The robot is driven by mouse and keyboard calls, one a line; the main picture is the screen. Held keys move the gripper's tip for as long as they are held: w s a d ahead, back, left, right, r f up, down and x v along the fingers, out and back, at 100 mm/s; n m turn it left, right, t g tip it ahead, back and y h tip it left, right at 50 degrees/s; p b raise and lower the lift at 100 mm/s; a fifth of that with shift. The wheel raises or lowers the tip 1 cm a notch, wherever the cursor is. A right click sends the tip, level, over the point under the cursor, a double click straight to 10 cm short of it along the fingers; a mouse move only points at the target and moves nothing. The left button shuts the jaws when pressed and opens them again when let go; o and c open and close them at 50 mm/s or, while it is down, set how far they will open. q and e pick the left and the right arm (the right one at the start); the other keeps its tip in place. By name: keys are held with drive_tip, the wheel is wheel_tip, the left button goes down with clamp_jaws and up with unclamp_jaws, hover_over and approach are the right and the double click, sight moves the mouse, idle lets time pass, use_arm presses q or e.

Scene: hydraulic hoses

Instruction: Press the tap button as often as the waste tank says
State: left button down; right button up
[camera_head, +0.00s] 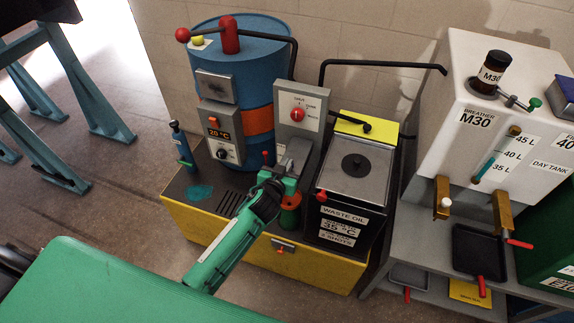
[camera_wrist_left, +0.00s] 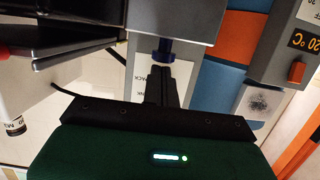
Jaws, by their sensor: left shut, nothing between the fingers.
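The waste tank (camera_head: 352,175) is a dark box with a grey lid. My right gripper is not in view.
A blue drum (camera_head: 240,55) with an orange band stands behind, with a control box showing "20 °C" (camera_head: 221,133). The yellow base (camera_head: 190,220) carries these. A white day tank (camera_head: 500,130) with brass taps and a black tray (camera_head: 478,250) stands right.

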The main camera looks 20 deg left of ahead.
use_arm(q)
drive_tip(key=shift+f, duration=0.1)
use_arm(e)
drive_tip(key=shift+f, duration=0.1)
use_arm(q)
drive_tip(key=shift+f+b, duration=0.75)
drive_tip(key=shift+f, duration=0.1)
drive_tip(key=shift+s, duration=0.1)
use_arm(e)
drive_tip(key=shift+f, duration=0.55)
